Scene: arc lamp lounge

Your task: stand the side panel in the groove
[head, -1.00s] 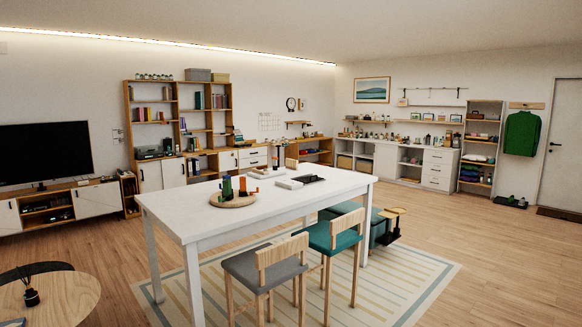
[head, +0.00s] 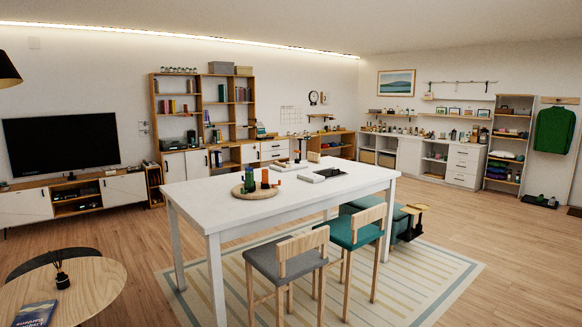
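I cannot make out a side panel or a groove at this distance. Small things stand on the white table (head: 215,208) in the middle of the room. A round wooden tray (head: 240,194) on it holds small green, dark and orange items. Beyond the tray lie a flat white item (head: 313,177) and a flat black item (head: 332,171). A small wooden piece (head: 314,157) shows at the table's far edge. My gripper is not in view.
A grey chair (head: 288,267) and a teal chair (head: 355,230) stand at the table's near side on a striped rug (head: 410,275). A round wooden table (head: 95,285) with a book (head: 36,313) is at lower left. Floor is clear at right (head: 510,235).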

